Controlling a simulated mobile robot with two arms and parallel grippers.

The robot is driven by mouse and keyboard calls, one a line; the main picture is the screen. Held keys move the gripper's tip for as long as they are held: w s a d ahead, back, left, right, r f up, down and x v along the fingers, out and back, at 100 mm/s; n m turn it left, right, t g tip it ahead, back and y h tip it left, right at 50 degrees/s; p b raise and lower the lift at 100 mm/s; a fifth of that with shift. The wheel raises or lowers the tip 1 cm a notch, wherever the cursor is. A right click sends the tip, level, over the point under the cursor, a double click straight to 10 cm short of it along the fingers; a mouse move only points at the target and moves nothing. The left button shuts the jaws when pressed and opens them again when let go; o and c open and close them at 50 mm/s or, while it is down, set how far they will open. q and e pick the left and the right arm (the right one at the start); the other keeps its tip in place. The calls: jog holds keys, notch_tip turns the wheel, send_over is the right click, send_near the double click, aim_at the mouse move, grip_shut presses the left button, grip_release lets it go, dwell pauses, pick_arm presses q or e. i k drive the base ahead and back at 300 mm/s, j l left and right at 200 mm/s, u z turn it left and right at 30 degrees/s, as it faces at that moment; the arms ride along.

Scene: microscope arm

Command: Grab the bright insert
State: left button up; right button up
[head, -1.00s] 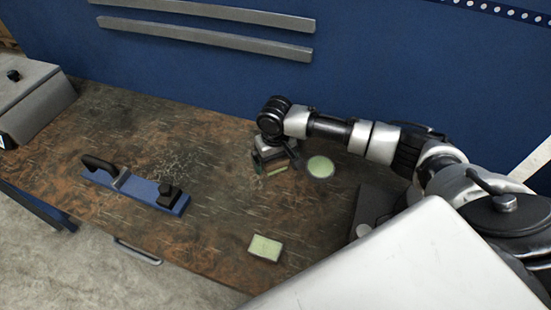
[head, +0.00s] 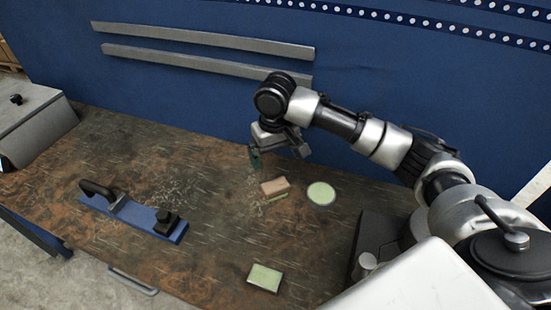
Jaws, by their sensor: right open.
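Which piece is the bright insert is not certain. A pale green round disc (head: 321,193) lies on the worn brown bench (head: 215,215). A pale green rectangular pad (head: 265,278) with a dark rim lies nearer the front edge. A small tan block (head: 275,186) sits left of the disc, with a thin green strip (head: 277,198) along its front side. My right gripper (head: 279,158) is above and behind the tan block, its jaws apart, with nothing seen between them. My left gripper is out of view.
A blue bar tool with black handles (head: 135,216) lies on the left of the bench. A grey box (head: 35,115) stands at the far left. A blue wall with grey rails (head: 205,60) closes off the back. The bench between the blue tool and the pad is clear.

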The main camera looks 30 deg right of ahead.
aim_at(266, 278)
jog(key=k+j, duration=0.5)
jog(key=k, duration=0.15)
jog(key=k+j, duration=0.45)
jog(key=k, duration=0.25)
